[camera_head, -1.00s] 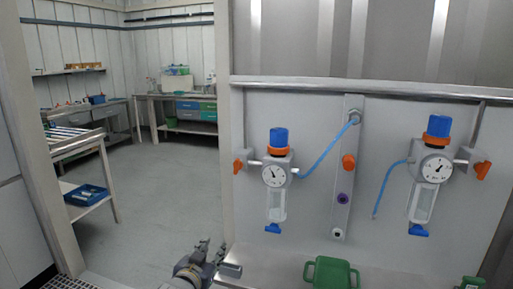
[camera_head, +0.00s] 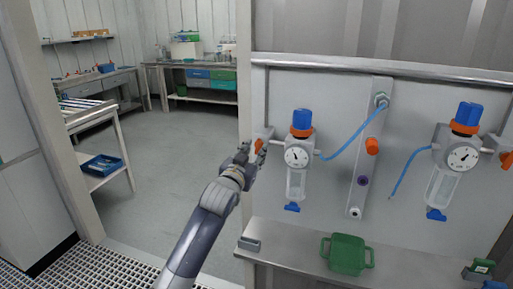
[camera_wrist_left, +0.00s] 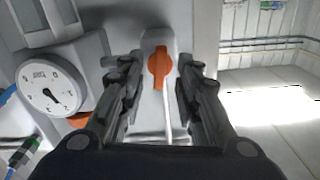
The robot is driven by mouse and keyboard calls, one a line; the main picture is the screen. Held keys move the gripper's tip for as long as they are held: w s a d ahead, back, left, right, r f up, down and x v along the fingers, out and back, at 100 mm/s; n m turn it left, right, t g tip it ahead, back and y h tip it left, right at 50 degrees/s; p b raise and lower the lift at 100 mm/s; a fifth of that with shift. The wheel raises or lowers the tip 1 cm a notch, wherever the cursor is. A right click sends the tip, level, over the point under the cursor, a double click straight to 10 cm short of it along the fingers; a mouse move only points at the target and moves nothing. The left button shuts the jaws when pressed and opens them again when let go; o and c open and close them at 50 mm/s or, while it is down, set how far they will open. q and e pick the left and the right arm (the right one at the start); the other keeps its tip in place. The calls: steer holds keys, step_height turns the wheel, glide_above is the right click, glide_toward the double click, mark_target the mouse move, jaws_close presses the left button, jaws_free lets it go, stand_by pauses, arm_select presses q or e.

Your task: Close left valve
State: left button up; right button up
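The left valve's orange handle (camera_head: 258,146) is at the left end of the left vessel unit on the wall panel. In the left wrist view the orange handle (camera_wrist_left: 159,67) lies between the two fingers, apart from both. My left gripper (camera_head: 245,152) is open right at the handle, and its fingers (camera_wrist_left: 158,85) flank it in the wrist view. The left vessel unit (camera_head: 297,160) has a blue knob, an orange ring and a round gauge, which also shows in the wrist view (camera_wrist_left: 50,88). My right gripper is not seen.
A steel ledge (camera_head: 300,259) below the panel carries a green container (camera_head: 346,254) and a small grey block (camera_head: 249,243). A second vessel unit (camera_head: 458,158) hangs at the right. An orange knob (camera_head: 372,146) and blue hose (camera_head: 350,135) are between them. Open floor lies left.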

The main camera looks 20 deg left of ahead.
mark_target(258, 146)
arm_select(q)
steer(key=shift+w, duration=1.25)
steer(key=c, duration=0.7)
